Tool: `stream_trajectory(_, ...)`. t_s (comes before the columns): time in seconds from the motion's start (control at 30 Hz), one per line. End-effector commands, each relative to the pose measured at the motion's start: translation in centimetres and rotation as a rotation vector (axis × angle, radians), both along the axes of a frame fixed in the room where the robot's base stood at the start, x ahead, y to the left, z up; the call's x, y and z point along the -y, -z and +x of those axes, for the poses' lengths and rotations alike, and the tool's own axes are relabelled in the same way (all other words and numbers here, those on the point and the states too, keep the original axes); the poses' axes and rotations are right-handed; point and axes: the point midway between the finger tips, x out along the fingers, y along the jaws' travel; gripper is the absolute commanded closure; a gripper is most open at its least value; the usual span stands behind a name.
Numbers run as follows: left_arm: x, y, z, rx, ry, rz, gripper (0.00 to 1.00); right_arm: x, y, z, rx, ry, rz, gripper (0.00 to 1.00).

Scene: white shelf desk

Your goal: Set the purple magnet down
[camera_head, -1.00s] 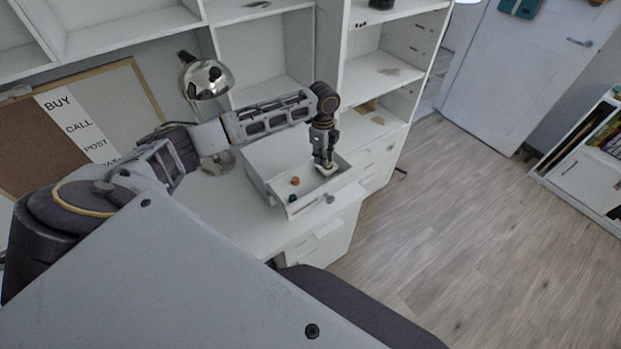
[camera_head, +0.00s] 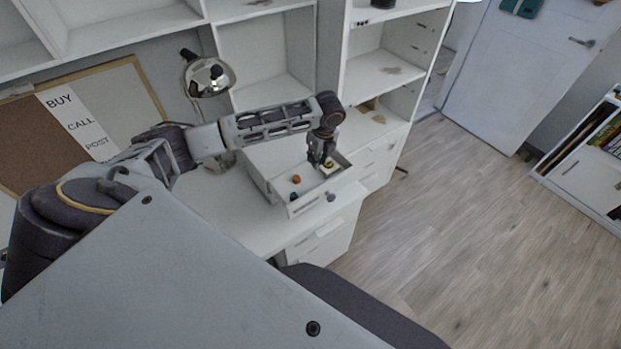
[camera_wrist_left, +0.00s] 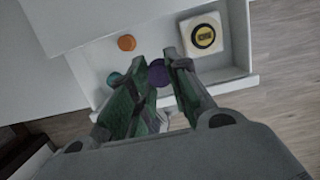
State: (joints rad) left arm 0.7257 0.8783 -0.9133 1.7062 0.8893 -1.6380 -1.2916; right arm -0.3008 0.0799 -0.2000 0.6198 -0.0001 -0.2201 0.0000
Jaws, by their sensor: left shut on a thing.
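The purple magnet (camera_wrist_left: 158,73) shows in the left wrist view between the fingertips of my left gripper (camera_wrist_left: 160,80), which is shut on it. In the head view my left gripper (camera_head: 318,163) hangs over the open white drawer (camera_head: 309,204), and the magnet cannot be made out there. The wrist view also shows the drawer (camera_wrist_left: 238,84) below the fingers. Whether the magnet touches the drawer floor, I cannot tell. My right gripper is not in view.
In the drawer lie an orange magnet (camera_wrist_left: 126,43), a teal magnet (camera_wrist_left: 114,79) and a white square piece with a yellow-and-black disc (camera_wrist_left: 203,36). A chrome lamp (camera_head: 208,78) stands left of the drawer. A dark chair (camera_head: 345,300) is in front of the desk.

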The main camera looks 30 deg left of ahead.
Motion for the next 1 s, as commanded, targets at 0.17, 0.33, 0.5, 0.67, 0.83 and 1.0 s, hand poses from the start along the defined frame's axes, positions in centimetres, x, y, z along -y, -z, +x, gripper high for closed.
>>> stream_trajectory(0.17, 0.1, 1.4, -0.1, -0.004, 0.000, -0.001, 0.93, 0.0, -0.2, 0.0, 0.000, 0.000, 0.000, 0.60)
stream_trajectory(0.33, 0.0, 3.7, -0.1, -0.003, -0.001, 0.000, 0.93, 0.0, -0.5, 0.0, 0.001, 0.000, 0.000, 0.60)
stream_trajectory(0.5, 0.1, 5.6, -0.1, -0.003, 0.000, -0.001, 0.93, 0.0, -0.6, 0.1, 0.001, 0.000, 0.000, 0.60)
stream_trajectory(0.67, 0.0, 6.2, 0.0, -0.001, 0.000, -0.001, 0.93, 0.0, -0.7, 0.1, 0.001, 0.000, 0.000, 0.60)
stream_trajectory(0.83, 0.0, 6.2, 0.0, -0.001, 0.000, -0.001, 0.93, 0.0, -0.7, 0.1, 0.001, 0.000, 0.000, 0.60)
stream_trajectory(1.0, 0.0, 6.5, -0.1, -0.001, 0.000, -0.001, 0.93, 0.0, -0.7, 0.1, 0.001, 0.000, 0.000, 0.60)
